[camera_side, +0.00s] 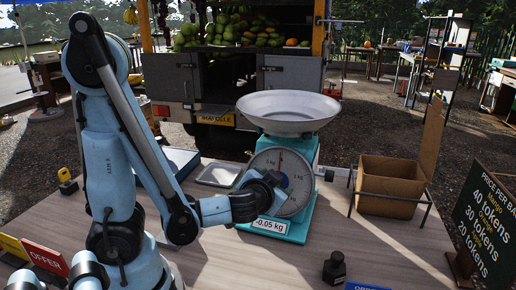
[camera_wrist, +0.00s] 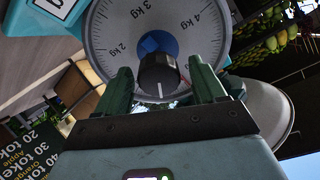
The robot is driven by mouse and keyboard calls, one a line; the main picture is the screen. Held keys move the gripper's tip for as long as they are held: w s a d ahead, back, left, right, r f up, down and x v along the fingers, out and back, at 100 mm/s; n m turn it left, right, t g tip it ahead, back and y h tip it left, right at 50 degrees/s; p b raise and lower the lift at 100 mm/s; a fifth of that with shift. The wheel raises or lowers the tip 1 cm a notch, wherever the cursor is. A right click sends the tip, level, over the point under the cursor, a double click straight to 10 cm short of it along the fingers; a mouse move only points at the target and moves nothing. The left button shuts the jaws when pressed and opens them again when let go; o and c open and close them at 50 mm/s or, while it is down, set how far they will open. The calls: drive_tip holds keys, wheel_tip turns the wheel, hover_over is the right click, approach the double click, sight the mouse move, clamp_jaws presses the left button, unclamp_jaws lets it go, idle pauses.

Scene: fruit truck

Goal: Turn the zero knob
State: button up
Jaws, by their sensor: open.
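The black zero knob (camera_wrist: 158,75) with a white line stands out from the blue centre (camera_wrist: 150,42) of the round scale dial (camera_wrist: 105,45) in the wrist view. My gripper (camera_wrist: 159,67) is open, with one green finger on each side of the knob. Small gaps seem to remain between fingers and knob. In the side view my gripper (camera_side: 272,186) is at the front of the teal scale (camera_side: 310,205), over its dial (camera_side: 297,165), and hides the knob. The scale's label (camera_side: 268,225) reads -0.05 kg. The metal pan (camera_side: 288,122) on top is empty.
A brown open box (camera_side: 390,190) stands right of the scale on the wooden table (camera_side: 380,245). A small dark bottle (camera_side: 334,270) stands at the front, and a metal tray (camera_side: 218,174) lies left behind the scale. A price board (camera_side: 488,225) is at the right.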

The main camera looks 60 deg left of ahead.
drive_tip(key=v, duration=1.1)
idle(0.3)
drive_tip(key=w+a+r+n+g+h, duration=0.3)
drive_tip(key=w+r+n+g+h, duration=0.2)
drive_tip(key=r+g, duration=0.25)
drive_tip(key=shift+x, duration=5.8)
drive_tip(key=shift+c, duration=0.3)
drive_tip(key=c, duration=1)
